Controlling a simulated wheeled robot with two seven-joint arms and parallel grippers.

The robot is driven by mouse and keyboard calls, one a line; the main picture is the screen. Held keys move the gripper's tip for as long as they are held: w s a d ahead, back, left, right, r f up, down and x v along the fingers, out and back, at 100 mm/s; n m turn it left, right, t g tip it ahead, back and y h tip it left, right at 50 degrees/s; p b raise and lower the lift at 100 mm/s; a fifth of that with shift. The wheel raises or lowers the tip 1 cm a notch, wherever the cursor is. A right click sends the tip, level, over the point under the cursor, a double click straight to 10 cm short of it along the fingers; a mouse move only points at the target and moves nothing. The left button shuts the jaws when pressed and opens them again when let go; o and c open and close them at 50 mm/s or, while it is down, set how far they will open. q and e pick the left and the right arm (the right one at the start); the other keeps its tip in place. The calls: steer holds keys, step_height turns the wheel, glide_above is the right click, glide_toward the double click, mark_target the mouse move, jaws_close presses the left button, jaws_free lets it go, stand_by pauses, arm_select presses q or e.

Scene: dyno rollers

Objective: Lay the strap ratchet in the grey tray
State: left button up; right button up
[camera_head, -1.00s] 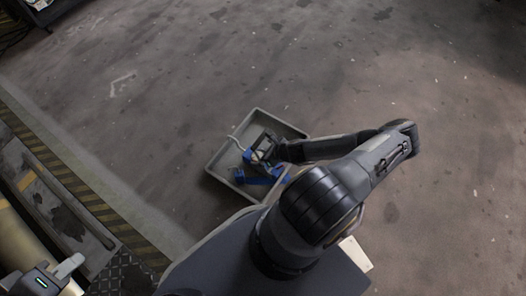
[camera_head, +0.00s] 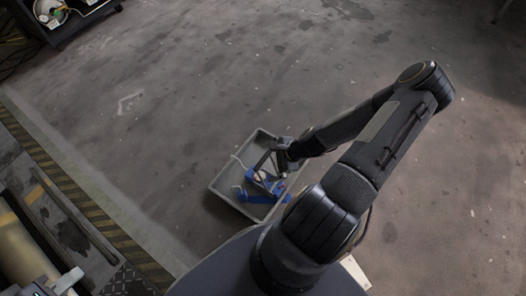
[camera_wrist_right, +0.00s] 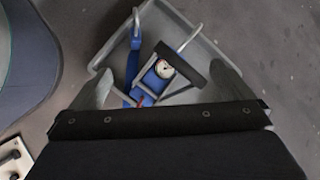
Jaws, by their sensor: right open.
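The strap ratchet (camera_head: 266,181), with a metal frame, blue strap and pale hooks, lies in the grey tray (camera_head: 222,186) on the floor. In the right wrist view the ratchet (camera_wrist_right: 134,62) shows its black handle bar, and a round white-faced part sits by its frame inside the tray (camera_wrist_right: 222,62). My right gripper (camera_head: 268,163) is over the tray. Its two fingers are spread wide and empty in the wrist view (camera_wrist_right: 162,88), with the ratchet beyond them. Part of my left gripper (camera_head: 66,281) shows at the bottom left edge; its jaws are not clear.
A dark trolley (camera_head: 75,20) with items on it stands at the top left. A yellow-black striped edge (camera_head: 85,200) and a yellow roller (camera_head: 22,245) lie at the left. The floor around the tray is mostly clear.

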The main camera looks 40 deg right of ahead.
steer(key=a+r+n+g+h, duration=0.1)
steer(key=a+r+n, duration=0.2)
steer(key=r+n, duration=0.6)
steer(key=a+r+n+g+h, duration=0.1)
steer(key=a+r+n, duration=0.25)
steer(key=r, duration=1.05)
steer(key=s+a+r+n+t+y, duration=0.1)
steer(key=s+a+r+n, duration=0.6)
steer(key=s+r+n, duration=0.2)
step_height(320, 180, up, 2)
steer(key=shift+s+a+r+t, duration=0.25)
steer(key=shift+s+t, duration=0.15)
steer(key=shift+s, duration=0.55)
step_height(320, 180, up, 33)
steer(key=p, duration=3.3)
steer(key=shift+d, duration=0.45)
steer(key=shift+f+m, duration=0.1)
steer(key=shift+m, duration=0.15)
steer(key=shift+c, duration=0.4)
